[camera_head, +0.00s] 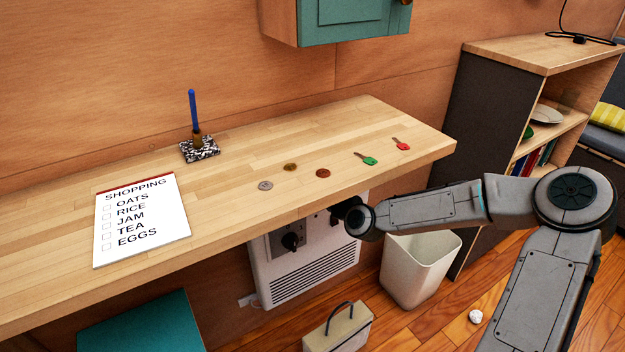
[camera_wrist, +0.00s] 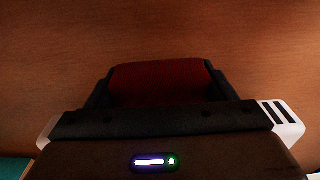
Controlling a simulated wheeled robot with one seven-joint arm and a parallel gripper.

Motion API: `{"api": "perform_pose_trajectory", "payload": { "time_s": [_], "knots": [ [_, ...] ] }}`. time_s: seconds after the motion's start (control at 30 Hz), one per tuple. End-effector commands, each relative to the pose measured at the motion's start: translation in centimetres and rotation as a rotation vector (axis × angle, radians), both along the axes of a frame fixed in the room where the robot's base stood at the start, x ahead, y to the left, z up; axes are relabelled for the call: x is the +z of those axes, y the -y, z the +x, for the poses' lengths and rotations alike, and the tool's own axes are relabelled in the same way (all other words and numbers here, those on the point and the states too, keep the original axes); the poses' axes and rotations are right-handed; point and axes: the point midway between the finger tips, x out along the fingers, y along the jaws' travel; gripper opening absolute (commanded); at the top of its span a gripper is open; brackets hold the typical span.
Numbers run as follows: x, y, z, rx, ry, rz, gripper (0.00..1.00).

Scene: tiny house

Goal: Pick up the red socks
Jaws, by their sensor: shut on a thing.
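The red socks (camera_wrist: 160,78) show as a dark red bundle between the two black fingers of my gripper (camera_wrist: 158,88) in the wrist view. My gripper is shut on them, with a finger against each side. The light is dim there, so their folds and lower part cannot be made out. In the head view my arm reaches left to the front edge of the wooden counter (camera_head: 240,198). The gripper and the socks are hidden there behind the counter and the arm.
A white heater (camera_head: 310,265) is on the wall under the counter. A white bin (camera_head: 418,268), a toolbox (camera_head: 338,330) and a teal object (camera_head: 140,325) stand below. A shopping list (camera_head: 140,220), coins and keys lie on the counter. A shelf (camera_head: 495,110) stands right.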

Motion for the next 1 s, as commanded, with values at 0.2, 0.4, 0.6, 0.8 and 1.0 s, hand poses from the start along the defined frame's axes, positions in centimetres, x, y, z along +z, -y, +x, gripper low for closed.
{"api": "perform_pose_trajectory", "payload": {
  "time_s": [0.2, 0.4, 0.6, 0.8, 1.0],
  "knots": [
    [-0.2, 2.8, -3.8, -0.002, -0.009, 0.0, 0.55],
    [-0.2, 5.0, -7.3, -0.001, -0.008, 0.002, 0.55],
    [0.3, 7.1, -10.2, -0.002, -0.009, 0.002, 0.55],
    [0.6, 8.3, -12.3, 0.0, -0.01, 0.005, 0.55],
    [0.7, 9.4, -12.3, -0.01, -0.006, 0.005, 0.55]
  ]
}}
